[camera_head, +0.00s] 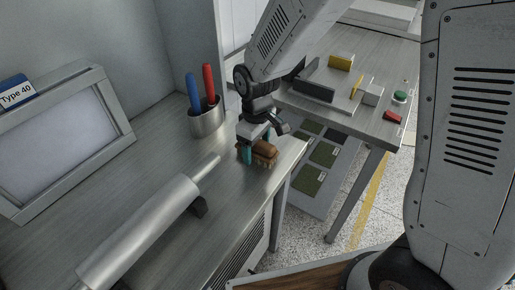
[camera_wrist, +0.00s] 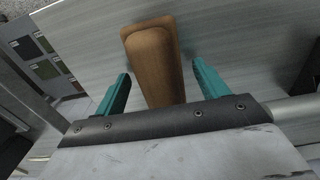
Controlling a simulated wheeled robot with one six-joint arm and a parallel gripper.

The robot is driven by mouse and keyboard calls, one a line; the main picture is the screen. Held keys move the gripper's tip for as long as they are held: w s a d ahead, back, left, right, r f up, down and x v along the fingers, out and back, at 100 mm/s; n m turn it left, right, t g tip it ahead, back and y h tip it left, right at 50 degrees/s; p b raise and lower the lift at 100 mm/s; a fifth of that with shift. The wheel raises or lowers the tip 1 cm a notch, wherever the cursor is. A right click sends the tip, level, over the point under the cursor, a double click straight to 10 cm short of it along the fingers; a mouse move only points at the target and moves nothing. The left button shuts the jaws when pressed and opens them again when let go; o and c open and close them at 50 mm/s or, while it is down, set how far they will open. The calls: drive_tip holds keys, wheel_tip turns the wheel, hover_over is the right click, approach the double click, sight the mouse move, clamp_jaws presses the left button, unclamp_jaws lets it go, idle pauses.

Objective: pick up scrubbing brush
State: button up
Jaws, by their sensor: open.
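The scrubbing brush (camera_head: 264,151) has a brown wooden body and rests on the metal worktop near its right edge. In the wrist view the brush (camera_wrist: 155,62) lies lengthwise between the two teal fingers. My gripper (camera_head: 258,150) is lowered at the brush in the head view. In the wrist view my gripper (camera_wrist: 162,78) is open, with a gap between each finger and the brush's sides. The near end of the brush is hidden behind the gripper's body.
A metal cup (camera_head: 207,118) with a blue and a red marker stands just left of my gripper. A metal roller (camera_head: 140,232) lies in front on the worktop. A framed panel (camera_head: 62,140) stands at left. A second table (camera_head: 385,70) with small items is at right.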

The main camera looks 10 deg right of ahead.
drive_tip(key=shift+f, duration=0.1)
drive_tip(key=shift+c, duration=0.3)
drive_tip(key=c, duration=1.1)
drive_tip(key=shift+o, duration=0.2)
drive_tip(key=shift+r, duration=0.55)
drive_tip(key=r, duration=0.1)
drive_tip(key=s+r, duration=0.1)
drive_tip(key=shift+a+r, duration=0.25)
drive_tip(key=shift+r, duration=0.1)
drive_tip(key=s+a, duration=0.1)
drive_tip(key=s, duration=0.3)
drive_tip(key=s+a, duration=0.2)
drive_tip(key=s, duration=0.3)
drive_tip(key=s+a+r, duration=0.1)
drive_tip(key=s, duration=0.3)
drive_tip(key=shift+s+a+r, duration=0.1)
drive_tip(key=shift+s+a, duration=0.05)
drive_tip(key=shift+a, duration=0.25)
drive_tip(key=shift+s+a, duration=0.1)
drive_tip(key=shift+s, duration=0.3)
